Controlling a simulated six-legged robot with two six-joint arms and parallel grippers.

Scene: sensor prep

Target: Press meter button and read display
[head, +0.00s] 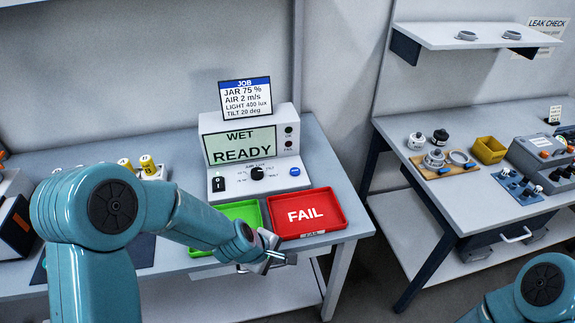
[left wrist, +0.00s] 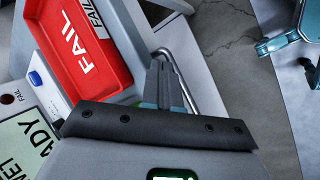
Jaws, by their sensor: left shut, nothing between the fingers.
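The white meter (head: 206,122) stands on the left bench. Its display (head: 240,145) reads WET and READY; part of it also shows in the left wrist view (left wrist: 28,145). A blue button (head: 294,171) sits at the right of its front panel and also shows in the left wrist view (left wrist: 35,78). A black knob (head: 257,173) and a black switch (head: 218,184) are left of the button. My left gripper (head: 284,258) is shut and empty, near the bench's front edge below the trays, apart from the button. My right gripper is out of view; only arm parts show.
A red FAIL tray (head: 333,203) and a partly hidden green tray (head: 257,219) lie in front of the meter. A JOB card (head: 245,96) stands above it. Yellow-topped items (head: 147,164) are at left. A second bench (head: 400,140) with several parts stands right, across a gap.

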